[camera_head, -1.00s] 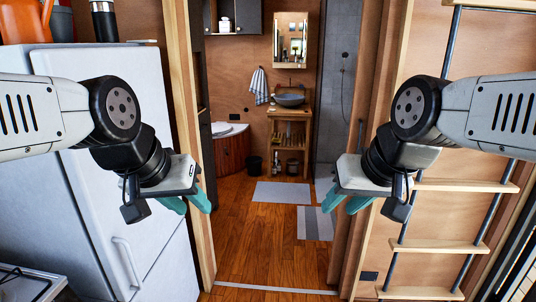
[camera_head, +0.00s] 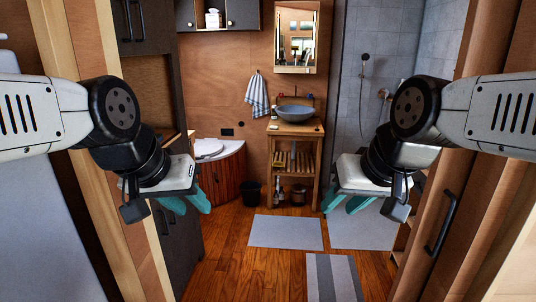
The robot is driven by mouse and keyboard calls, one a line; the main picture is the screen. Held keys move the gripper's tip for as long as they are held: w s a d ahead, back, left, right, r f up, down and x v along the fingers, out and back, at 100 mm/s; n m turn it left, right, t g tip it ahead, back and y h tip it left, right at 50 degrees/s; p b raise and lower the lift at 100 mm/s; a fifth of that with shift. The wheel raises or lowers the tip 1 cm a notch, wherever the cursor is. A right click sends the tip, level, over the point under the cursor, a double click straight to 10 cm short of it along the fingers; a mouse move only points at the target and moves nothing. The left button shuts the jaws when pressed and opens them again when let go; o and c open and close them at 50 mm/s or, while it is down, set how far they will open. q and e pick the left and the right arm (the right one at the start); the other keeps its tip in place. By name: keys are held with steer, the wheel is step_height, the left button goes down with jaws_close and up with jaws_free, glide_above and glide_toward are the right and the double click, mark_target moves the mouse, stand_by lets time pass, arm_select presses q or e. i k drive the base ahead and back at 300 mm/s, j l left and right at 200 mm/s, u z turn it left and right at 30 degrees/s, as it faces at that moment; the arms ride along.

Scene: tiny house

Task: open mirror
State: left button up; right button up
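The mirror (camera_head: 297,36) hangs on the wood wall at the far end of the bathroom, above the sink. It has a light wood frame and looks closed. My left gripper (camera_head: 190,203) is at the left of the view with its teal fingers apart and nothing between them. My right gripper (camera_head: 347,204) is at the right, also with its teal fingers apart and empty. Both grippers are well in front of the mirror and lower than it in the picture, touching nothing.
A grey basin (camera_head: 295,113) sits on a wooden stand (camera_head: 293,160) below the mirror. A striped towel (camera_head: 257,95) hangs left of it. Door frame posts stand close on both sides. Mats (camera_head: 286,232) lie on the open wood floor. A dark bin (camera_head: 251,194) stands beside the stand.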

mark_target(296, 29)
steer(key=i, duration=2.65)
steer(key=i+l+u, duration=0.1)
steer(key=i, duration=1.25)
steer(key=i+u, duration=0.2)
steer(key=i, duration=0.15)
